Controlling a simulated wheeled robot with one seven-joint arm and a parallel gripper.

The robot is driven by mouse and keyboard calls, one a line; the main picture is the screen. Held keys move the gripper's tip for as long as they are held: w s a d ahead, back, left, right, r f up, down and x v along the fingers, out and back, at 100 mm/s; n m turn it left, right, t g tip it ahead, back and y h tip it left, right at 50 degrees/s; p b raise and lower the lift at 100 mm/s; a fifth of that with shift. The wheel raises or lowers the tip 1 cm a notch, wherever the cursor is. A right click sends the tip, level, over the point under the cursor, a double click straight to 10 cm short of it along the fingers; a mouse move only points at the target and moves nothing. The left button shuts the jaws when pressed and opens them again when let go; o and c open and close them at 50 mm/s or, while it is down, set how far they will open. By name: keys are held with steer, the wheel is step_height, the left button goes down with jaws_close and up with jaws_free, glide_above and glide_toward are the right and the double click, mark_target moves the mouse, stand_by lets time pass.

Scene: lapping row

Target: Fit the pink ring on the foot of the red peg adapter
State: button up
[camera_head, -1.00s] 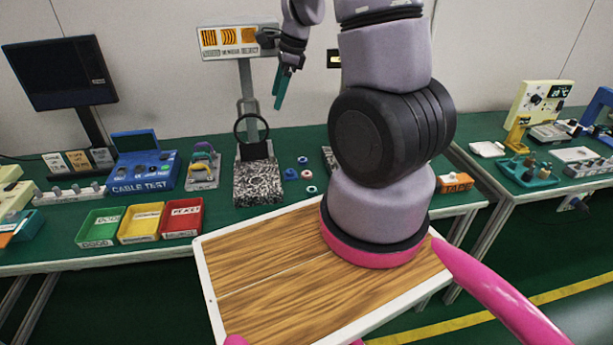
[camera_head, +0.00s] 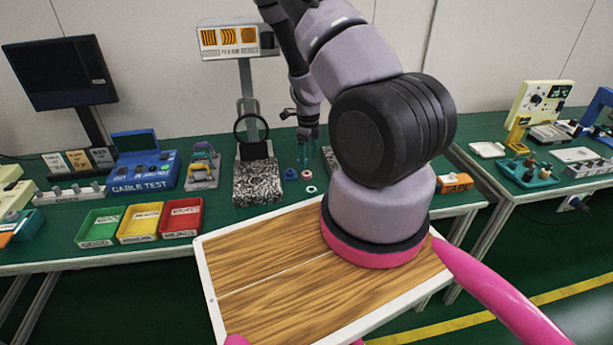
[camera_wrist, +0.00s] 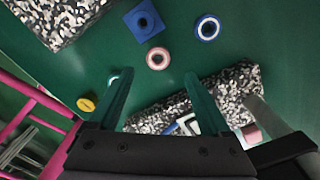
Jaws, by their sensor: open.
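The pink ring (camera_wrist: 157,58) lies flat on the green bench top, just beyond the gap between my fingertips in the wrist view. It also shows in the head view (camera_head: 307,173), just below the fingertips. My gripper (camera_wrist: 158,76) is open and empty, its teal fingers pointing down above the bench; it also shows in the head view (camera_head: 308,158). I cannot make out the red peg adapter for certain. A small pinkish-red piece (camera_wrist: 251,133) shows by the speckled block, partly hidden by my right finger; I cannot tell whether it is the adapter.
Speckled blocks stand on either side, one at the left (camera_head: 258,182), one (camera_wrist: 230,92) under my right finger. A yellow disc (camera_wrist: 86,104) lies left. Coloured trays (camera_head: 140,224) stand farther left.

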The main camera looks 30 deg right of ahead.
mark_target(307, 175)
steer(key=shift+w+a+f, duration=0.1)
steer(key=shift+a+f, duration=0.05)
steer(key=shift+f, duration=1.25)
steer(key=shift+a+f, duration=0.1)
steer(key=shift+f, duration=1.25)
jaws_close()
